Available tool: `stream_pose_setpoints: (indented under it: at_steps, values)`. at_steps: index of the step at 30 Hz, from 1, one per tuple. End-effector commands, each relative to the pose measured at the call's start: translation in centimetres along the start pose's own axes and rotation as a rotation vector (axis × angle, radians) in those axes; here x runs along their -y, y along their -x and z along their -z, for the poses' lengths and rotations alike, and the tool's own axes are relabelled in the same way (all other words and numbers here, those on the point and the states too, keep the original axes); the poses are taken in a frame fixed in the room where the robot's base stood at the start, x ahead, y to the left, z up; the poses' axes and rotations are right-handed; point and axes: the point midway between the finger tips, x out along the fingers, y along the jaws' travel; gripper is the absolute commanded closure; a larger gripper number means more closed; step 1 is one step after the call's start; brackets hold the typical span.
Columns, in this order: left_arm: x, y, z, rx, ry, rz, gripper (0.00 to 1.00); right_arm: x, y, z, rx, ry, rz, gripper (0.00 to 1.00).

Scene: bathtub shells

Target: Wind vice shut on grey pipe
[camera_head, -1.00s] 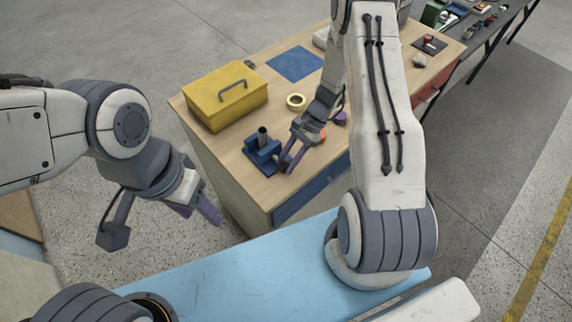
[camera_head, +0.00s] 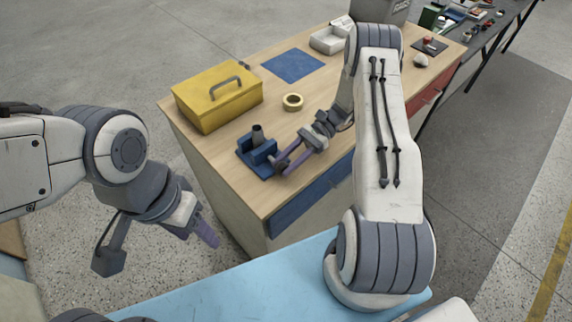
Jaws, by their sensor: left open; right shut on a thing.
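A blue vice (camera_head: 252,163) stands on the wooden workbench near its front left corner. A short dark grey pipe (camera_head: 258,133) stands upright between its jaws; I cannot tell whether both jaws touch it. My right gripper (camera_head: 284,165) reaches in from the right, low over the bench, with its purple fingers shut at the right end of the vice, where the handle is. The fingers largely hide the handle. My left gripper (camera_head: 205,228) is open and empty, out over the floor left of the bench, apart from everything.
A yellow toolbox (camera_head: 217,98) stands behind the vice. A tape roll (camera_head: 292,102), a blue mat (camera_head: 293,65) and a white tray (camera_head: 327,41) lie farther back on the workbench (camera_head: 190,136). My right arm covers part of the bench's right side.

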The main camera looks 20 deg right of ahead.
Motion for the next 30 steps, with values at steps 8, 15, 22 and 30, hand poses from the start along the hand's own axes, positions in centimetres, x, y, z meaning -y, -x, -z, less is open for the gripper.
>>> stream_pose_setpoints:
  at_steps: [8, 15, 22, 30]
  values:
    - [0.0, -0.1, 0.0, 0.0, 0.0, 0.0, 0.44, -0.7, -0.2, 0.1, 0.018, -0.009, -0.02, 1.0]
    - [0.0, -0.1, 0.0, 0.0, 0.0, 0.0, 0.44, -0.7, -0.2, 0.0, 0.017, -0.008, -0.02, 0.44]
    - [0.0, -0.1, 0.0, 0.0, 0.0, 0.0, 0.44, -0.4, -0.2, 0.0, 0.011, -0.004, -0.018, 0.44]
    - [0.1, -0.6, 0.0, 0.0, 0.0, 0.0, 0.44, -0.3, 0.8, 0.2, 0.008, 0.0, -0.013, 0.44]
